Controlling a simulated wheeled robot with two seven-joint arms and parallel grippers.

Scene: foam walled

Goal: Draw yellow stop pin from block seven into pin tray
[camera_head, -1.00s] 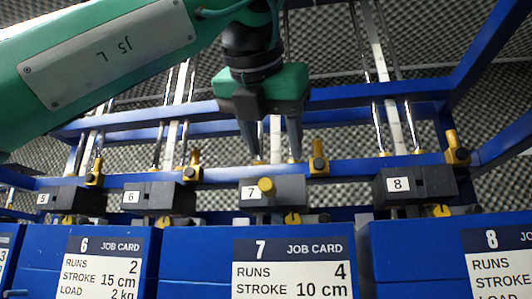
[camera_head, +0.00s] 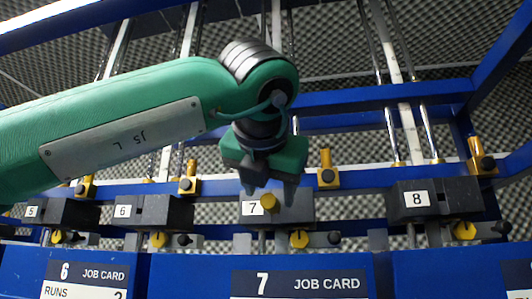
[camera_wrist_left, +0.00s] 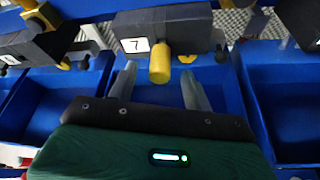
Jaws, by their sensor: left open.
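Block seven (camera_head: 292,207) is a dark block with a white "7" label on the blue frame. The yellow stop pin (camera_head: 268,202) sticks out of its front face, beside the label. My left gripper (camera_head: 270,190) is open in front of block seven, close above the pin in the head view. In the left wrist view the yellow stop pin (camera_wrist_left: 160,62) shows between the two open fingers (camera_wrist_left: 156,88), nearer the camera than block seven (camera_wrist_left: 186,30). I cannot tell whether the fingers touch it. A blue open bin (camera_wrist_left: 212,84) lies below the block. My right gripper is not in view.
Blocks six (camera_head: 153,211) and eight (camera_head: 437,200) flank block seven, with yellow knobs beneath. Job card seven (camera_head: 300,284) is on the blue front below. Blue rails and vertical rods stand behind. I cannot tell which bin is the pin tray.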

